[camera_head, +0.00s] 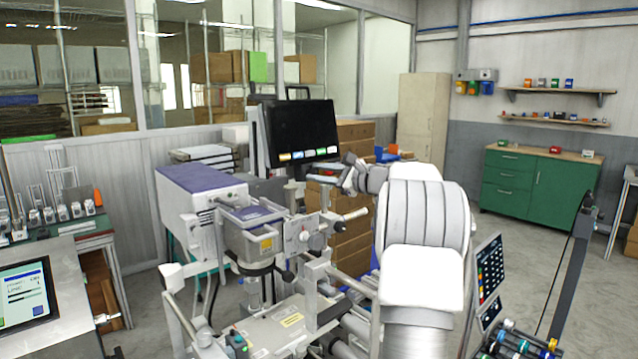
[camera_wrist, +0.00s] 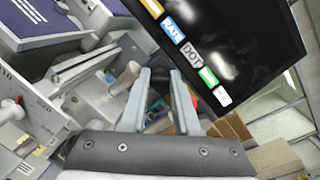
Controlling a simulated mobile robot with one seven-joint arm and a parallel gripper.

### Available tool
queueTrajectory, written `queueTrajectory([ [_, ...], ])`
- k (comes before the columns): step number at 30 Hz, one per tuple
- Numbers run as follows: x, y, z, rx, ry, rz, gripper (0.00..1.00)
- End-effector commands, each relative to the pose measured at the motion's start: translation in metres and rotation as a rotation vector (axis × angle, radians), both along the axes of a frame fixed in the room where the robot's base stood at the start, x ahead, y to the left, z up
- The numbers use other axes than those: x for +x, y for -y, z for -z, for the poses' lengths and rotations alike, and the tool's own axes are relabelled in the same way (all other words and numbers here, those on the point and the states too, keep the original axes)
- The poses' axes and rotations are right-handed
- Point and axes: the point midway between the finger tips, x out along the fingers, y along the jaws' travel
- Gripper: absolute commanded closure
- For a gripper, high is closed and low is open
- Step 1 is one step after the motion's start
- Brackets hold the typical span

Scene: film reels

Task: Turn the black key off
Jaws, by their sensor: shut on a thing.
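My gripper (camera_head: 350,178) is at the left end of my arm, by the lower right corner of the black monitor in the head view. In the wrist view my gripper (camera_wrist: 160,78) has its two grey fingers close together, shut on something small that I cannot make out. I cannot pick out the black key in either view. The black monitor (camera_wrist: 245,45) fills the upper right of the wrist view, with a row of coloured labels including RATE and DOT along its edge. The monitor (camera_head: 298,130) stands above the grey machine in the head view.
The grey machine (camera_head: 258,240) with levers and knobs stands close below and left of my gripper. A purple-topped box (camera_head: 200,178) is behind it. Stacked cartons (camera_head: 355,135) stand behind the monitor. Open floor (camera_head: 535,255) lies to the right, before a green cabinet (camera_head: 540,185).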

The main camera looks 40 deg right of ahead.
Motion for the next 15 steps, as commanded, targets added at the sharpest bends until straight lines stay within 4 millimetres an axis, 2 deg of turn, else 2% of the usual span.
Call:
queueTrajectory([
  [15, 0.0001, 0.0016, 0.0003, -0.471, 0.036, -0.101, 1.0],
])
